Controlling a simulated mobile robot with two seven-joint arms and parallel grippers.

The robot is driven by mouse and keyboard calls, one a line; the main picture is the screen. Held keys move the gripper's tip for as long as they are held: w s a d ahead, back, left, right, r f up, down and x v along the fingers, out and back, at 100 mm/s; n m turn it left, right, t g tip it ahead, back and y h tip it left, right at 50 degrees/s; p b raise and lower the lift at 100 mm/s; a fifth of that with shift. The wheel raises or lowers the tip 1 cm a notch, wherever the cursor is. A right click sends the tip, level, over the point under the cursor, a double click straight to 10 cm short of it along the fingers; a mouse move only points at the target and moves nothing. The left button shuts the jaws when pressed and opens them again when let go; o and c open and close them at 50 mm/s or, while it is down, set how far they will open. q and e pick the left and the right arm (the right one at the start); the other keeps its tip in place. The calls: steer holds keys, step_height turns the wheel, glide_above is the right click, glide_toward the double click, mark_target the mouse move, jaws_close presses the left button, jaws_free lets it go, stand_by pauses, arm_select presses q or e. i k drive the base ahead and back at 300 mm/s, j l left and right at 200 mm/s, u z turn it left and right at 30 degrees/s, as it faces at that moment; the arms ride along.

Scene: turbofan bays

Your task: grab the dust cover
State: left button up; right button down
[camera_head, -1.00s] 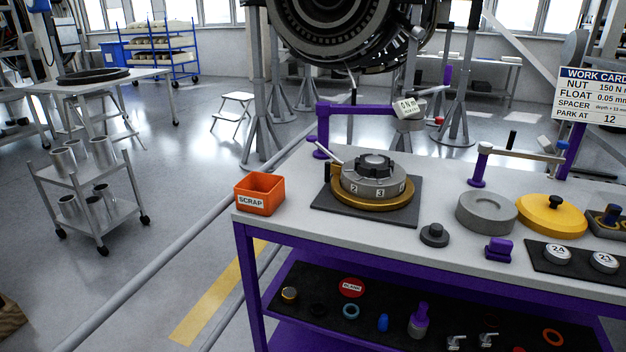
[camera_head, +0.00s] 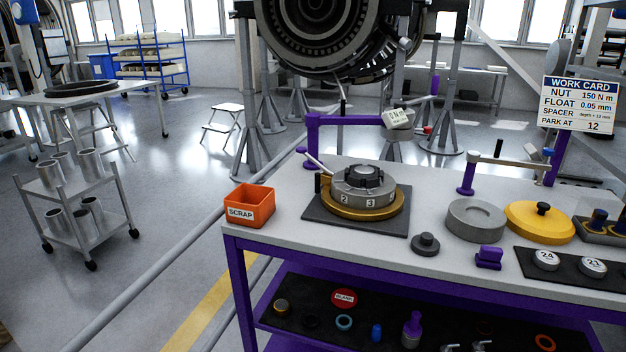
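A yellow round cover (camera_head: 540,221) with a black knob on top lies flat on the right part of the workbench; it looks like the dust cover. Its left edge is close beside a grey round ring-like part (camera_head: 475,219). Neither of my grippers shows in the head view, so nothing is seen touching the cover.
The workbench (camera_head: 285,225) carries an orange scrap bin (camera_head: 249,206), a numbered fixture (camera_head: 364,190) on a dark plate, a small black knobbed part (camera_head: 425,245), a purple block (camera_head: 488,257) and a dark mat with numbered discs (camera_head: 524,258). A purple post and arm rise behind the cover.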

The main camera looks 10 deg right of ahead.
mark_target(539, 222)
steer(key=z, duration=1.6)
steer(key=i+l, duration=0.45)
steer(key=l, duration=0.15)
